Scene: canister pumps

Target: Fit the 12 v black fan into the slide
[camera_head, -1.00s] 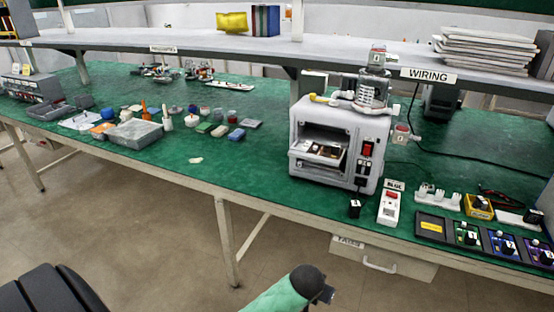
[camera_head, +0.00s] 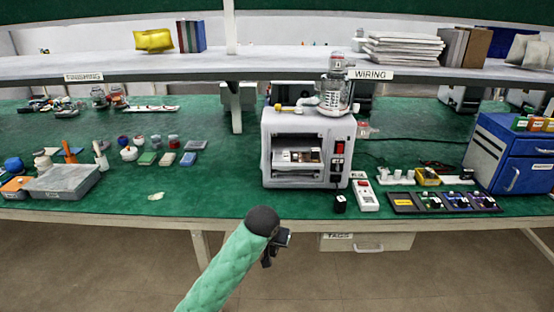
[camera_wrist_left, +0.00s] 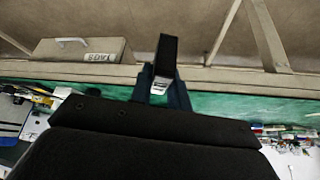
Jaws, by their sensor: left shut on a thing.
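My left gripper (camera_head: 272,252) is in front of the table edge, at the end of my green-sleeved arm. In the left wrist view it is shut on a small dark thing with a silvery part (camera_wrist_left: 161,85); I cannot tell whether this is the 12 V black fan. A white machine (camera_head: 308,148) stands on the bench beyond the gripper, its front bay open. A light tray, which looks like the slide (camera_head: 290,157), sits in the bay with small parts on it. A small black block with a white label (camera_head: 340,203) stands in front of the machine. My right gripper is out of view.
A white switch box (camera_head: 366,195) and a row of dark modules (camera_head: 445,202) lie right of the machine. A blue drawer cabinet (camera_head: 500,160) stands at the far right. A shelf (camera_head: 200,68) spans above.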

